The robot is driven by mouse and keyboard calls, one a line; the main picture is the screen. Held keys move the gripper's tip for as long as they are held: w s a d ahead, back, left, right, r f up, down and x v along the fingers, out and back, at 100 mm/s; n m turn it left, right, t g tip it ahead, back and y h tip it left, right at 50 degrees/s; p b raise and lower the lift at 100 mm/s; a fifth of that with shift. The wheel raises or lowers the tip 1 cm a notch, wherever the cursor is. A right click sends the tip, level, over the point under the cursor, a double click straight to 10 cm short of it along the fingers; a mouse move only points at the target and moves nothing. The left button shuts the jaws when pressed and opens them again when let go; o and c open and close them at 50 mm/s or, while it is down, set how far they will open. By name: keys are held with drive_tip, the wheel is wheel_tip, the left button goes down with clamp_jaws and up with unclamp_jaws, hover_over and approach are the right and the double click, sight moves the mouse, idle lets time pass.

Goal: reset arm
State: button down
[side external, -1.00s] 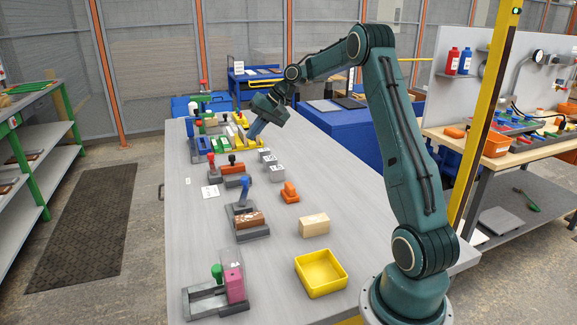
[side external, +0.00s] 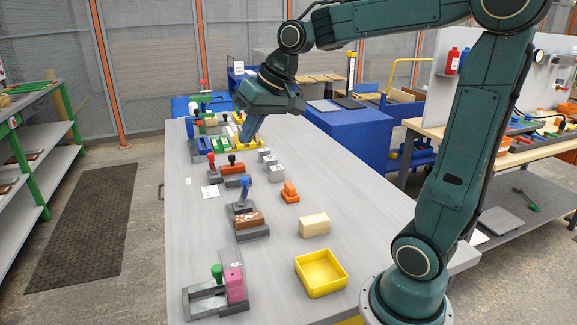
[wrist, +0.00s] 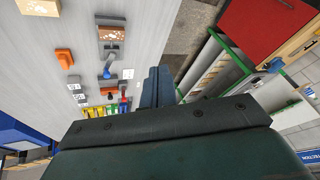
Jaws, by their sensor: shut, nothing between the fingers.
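My gripper (side external: 247,128) is shut and empty. In the side external view it hangs above the far half of the grey worktable (side external: 190,255), its fingers slanting down and to the left. In the wrist view its dark fingers (wrist: 155,88) lie together, and the table with its objects shows to the left of them.
A yellow tray (side external: 320,287), a wooden block (side external: 314,225), an orange piece (side external: 289,192) and fixtures with a pink block (side external: 235,284) and a brown block (side external: 249,219) stand on the table. Small grey blocks (side external: 276,174) and several coloured pieces sit further back.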

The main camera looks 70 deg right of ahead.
drive_tip(key=s+a+f+n, duration=0.1)
drive_tip(key=s+a+f, duration=0.1)
drive_tip(key=s, duration=0.7)
drive_tip(key=s+a+f+n+h, duration=0.1)
drive_tip(key=s+a, duration=0.3)
drive_tip(key=s, duration=0.5)
drive_tip(key=shift+f+n, duration=0.6)
drive_tip(key=shift+n, duration=0.2)
